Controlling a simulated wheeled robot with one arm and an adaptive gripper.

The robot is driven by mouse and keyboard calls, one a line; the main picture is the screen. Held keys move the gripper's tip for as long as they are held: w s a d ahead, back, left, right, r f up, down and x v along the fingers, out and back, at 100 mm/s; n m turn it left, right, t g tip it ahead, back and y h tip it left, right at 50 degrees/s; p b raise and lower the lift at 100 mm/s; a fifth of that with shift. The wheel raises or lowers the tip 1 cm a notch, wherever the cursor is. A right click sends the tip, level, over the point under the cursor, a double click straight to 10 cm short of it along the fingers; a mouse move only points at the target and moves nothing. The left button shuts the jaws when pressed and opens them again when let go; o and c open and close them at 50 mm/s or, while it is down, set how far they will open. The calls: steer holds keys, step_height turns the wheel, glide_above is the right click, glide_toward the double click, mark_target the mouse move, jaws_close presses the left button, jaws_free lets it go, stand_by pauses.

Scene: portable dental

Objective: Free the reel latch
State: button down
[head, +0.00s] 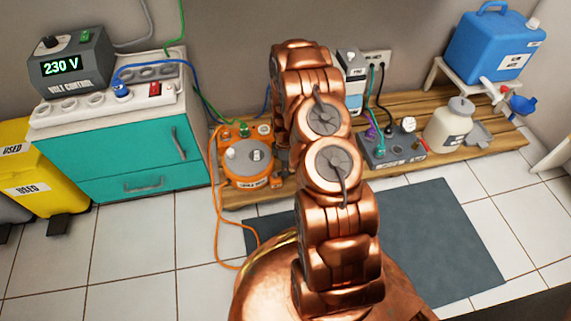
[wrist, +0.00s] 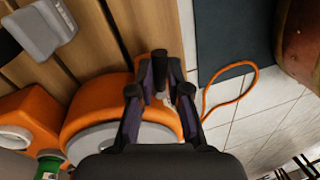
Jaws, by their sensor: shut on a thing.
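The orange cable reel (head: 238,172) stands on the low wooden platform, left of my arm in the head view. In the wrist view its orange housing (wrist: 98,104) and grey face show left of my gripper (wrist: 160,90). The fingers are shut on a small dark upright piece (wrist: 159,68) at the reel's edge. It looks like the reel latch, but its shape is mostly hidden by the fingers. In the head view my arm hides the gripper and the latch.
An orange cable (head: 218,232) loops from the reel onto the tiled floor. A grey socket box (head: 393,150), a white jar (head: 449,125) and a blue canister (head: 495,45) stand right. A teal cabinet (head: 125,155) stands left. A dark mat (head: 440,235) lies in front.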

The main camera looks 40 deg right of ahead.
steer(key=m+p, duration=0.1)
steer(key=m, duration=0.1)
steer(key=s+p, duration=0.1)
steer(key=shift+a+r+m+p, duration=0.25)
steer(key=shift+a+m+p, duration=0.1)
steer(key=shift+m, duration=0.05)
steer(key=m+p, duration=0.1)
steer(key=m, duration=0.1)
steer(key=a+m+t+p, duration=0.1)
steer(key=m, duration=0.2)
steer(key=s+a+m+y+p, duration=0.1)
steer(key=m, duration=0.2)
steer(key=shift+s+a+f+t+p, duration=0.1)
steer(key=shift+a+f+t+p, duration=0.1)
steer(key=shift+a+t+p, duration=0.15)
steer(key=m, duration=0.2)
steer(key=a+m+t, duration=0.1)
steer(key=m, duration=0.1)
steer(key=shift+a+m+p, duration=0.1)
steer(key=shift+m+p, duration=0.3)
steer(key=c, duration=1.1)
jaws_free()
steer(key=shift+c, duration=0.2)
